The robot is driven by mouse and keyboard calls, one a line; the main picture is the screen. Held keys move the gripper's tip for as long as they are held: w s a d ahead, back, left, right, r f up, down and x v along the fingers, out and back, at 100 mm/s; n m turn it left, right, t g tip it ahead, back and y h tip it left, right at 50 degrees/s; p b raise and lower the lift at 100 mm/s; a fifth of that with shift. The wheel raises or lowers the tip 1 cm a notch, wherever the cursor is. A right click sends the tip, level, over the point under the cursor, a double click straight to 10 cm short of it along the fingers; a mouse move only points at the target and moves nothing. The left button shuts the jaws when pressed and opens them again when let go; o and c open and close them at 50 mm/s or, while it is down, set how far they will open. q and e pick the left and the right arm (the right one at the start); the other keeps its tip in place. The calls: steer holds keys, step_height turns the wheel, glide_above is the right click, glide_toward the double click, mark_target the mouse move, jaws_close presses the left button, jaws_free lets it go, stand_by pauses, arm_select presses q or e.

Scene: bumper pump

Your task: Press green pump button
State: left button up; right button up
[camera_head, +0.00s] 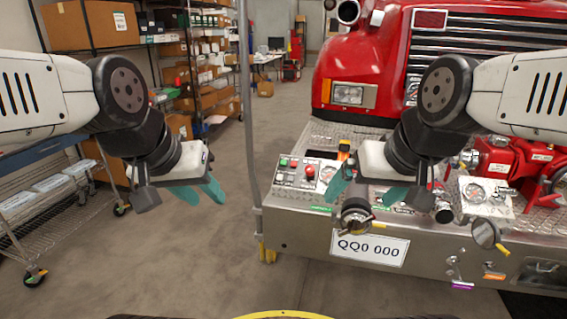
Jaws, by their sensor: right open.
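The pump control panel (305,178) sits on the truck's bumper, with a small green button (283,162) near its upper left corner. A red button (310,170) and other small controls share the panel. My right gripper (366,190) is open and empty, pointing down just right of the panel; one teal finger (338,184) overlaps the panel's right edge in the picture. My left gripper (199,192) hangs empty over the floor, well left of the panel. Its teal fingers show close together, and I cannot tell how far apart they are.
The red fire truck (385,60) stands behind the diamond-plate bumper (300,228). Red pump fittings (515,160) and gauges (490,195) are at the right. A vertical grey pole (247,110) stands between my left gripper and the panel. Shelves with boxes (92,25) line the left.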

steer(key=shift+c, duration=0.2)
jaws_close()
stand_by(1.5)
